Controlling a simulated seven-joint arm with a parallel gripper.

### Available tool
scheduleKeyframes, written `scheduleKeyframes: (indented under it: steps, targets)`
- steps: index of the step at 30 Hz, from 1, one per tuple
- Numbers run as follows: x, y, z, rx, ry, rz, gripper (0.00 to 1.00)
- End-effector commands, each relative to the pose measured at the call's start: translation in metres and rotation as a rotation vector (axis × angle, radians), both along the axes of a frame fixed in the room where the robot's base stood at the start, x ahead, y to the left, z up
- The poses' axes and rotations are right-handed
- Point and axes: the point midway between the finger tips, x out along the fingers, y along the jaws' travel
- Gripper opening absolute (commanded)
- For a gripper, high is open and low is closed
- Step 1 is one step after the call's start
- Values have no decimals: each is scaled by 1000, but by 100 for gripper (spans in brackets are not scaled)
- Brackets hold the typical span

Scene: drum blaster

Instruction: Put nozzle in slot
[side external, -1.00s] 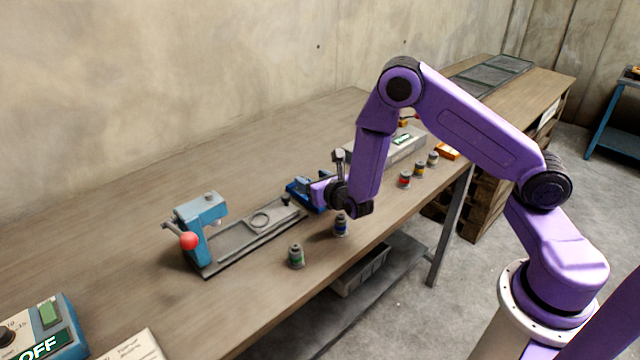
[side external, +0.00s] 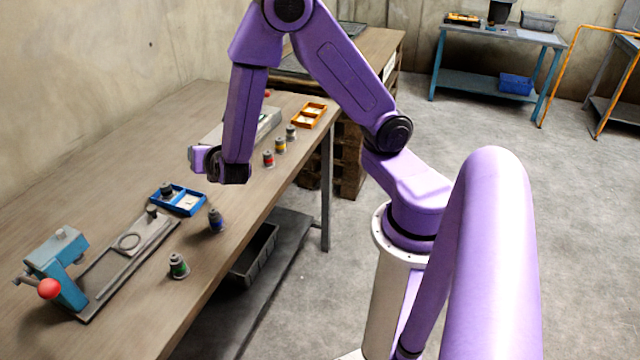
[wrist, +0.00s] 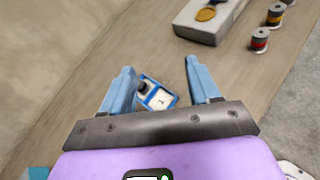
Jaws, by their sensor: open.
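A blue tray (side external: 190,209) lies on the bench, with a dark nozzle (side external: 167,188) upright in its left part and a white label in the other. In the wrist view the tray (wrist: 167,104) and nozzle (wrist: 141,86) appear between and beyond the fingers. My gripper (wrist: 160,66) is open, with nothing between its light blue fingertips. It is above the bench, beyond the tray in the side view, where its fingers are hidden. A blue-banded nozzle (side external: 216,221) and a green-banded nozzle (side external: 178,266) stand near the front edge.
A blue press with a red knob (side external: 49,288) and grey rail (side external: 110,275) stands left of the tray. Red (side external: 268,159), yellow (side external: 280,145) and grey (side external: 291,132) nozzles stand by a grey box (side external: 262,125). An orange tray (side external: 322,108) lies behind. The back-left bench is clear.

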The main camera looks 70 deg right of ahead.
Motion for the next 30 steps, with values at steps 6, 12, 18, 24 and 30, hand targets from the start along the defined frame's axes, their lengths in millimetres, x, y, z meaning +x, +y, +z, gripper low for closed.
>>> scheduleKeyframes:
  steps: [6,12,18,24,30]
  targets:
    - [-71,-7,24,296,22,-286,61]
    - [-144,4,28,601,107,-524,61]
    - [-217,31,31,909,253,-738,61]
    - [-271,56,41,1127,402,-890,61]
    - [-290,66,46,1199,466,-950,61]
